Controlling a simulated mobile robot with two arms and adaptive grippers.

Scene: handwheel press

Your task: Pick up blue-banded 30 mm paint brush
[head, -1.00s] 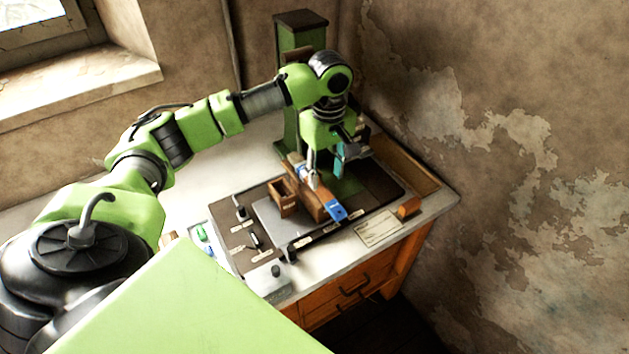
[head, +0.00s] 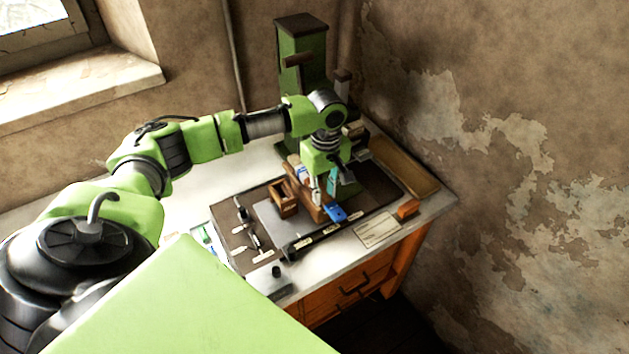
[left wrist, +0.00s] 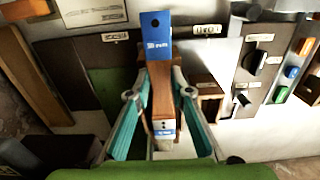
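The paint brush (head: 335,213) lies along a narrow brown wooden holder (head: 317,208) on the bench, its wide blue handle end toward the front. In the left wrist view the brush (left wrist: 157,45) shows the blue end with a hole and white print, a brown middle, and a blue band with a pale ferrule near the palm. My left gripper (head: 324,188) is low over the brush, pointing down. In the left wrist view its teal fingers (left wrist: 161,80) stand open on either side of the brown middle. Contact with the brush is hard to tell. My right gripper is out of view.
A small open wooden box (head: 283,203) stands left of the holder. The green press column (head: 300,75) rises behind. Dark switches (left wrist: 254,62) sit on the panel. The peeling wall is at right.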

